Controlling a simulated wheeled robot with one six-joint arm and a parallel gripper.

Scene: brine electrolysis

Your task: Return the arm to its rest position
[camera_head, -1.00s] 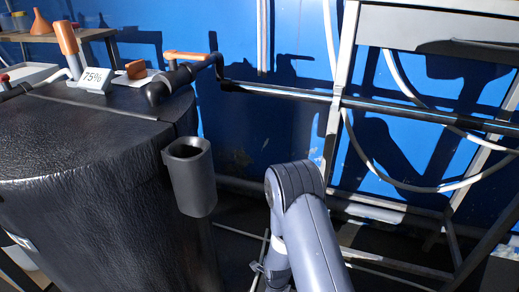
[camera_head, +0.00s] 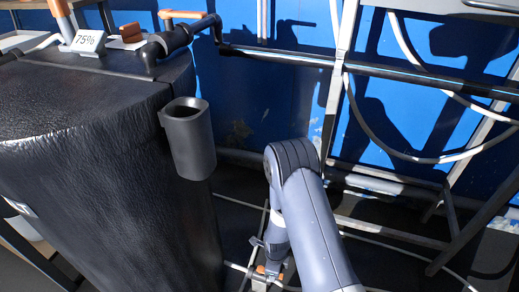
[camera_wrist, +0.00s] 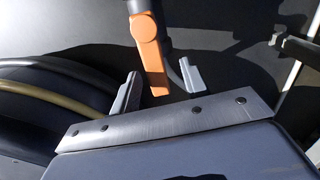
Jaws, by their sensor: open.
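My arm (camera_head: 308,220) is folded at the lower middle of the head view, to the right of the black tank. My gripper (camera_wrist: 158,82) is open in the wrist view, with its two light grey fingers apart. An orange and dark grey part (camera_wrist: 150,50) shows between and beyond the fingers; I cannot tell its distance or whether it belongs to me. The gripper seems to hold nothing.
The black tank (camera_head: 100,130) fills the left, with a grey open holder (camera_head: 187,135) on its side. A 75% display (camera_head: 88,40) and an orange-handled valve (camera_head: 180,14) stand on top. A metal frame (camera_head: 335,90) with pipe and hoses is at right.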

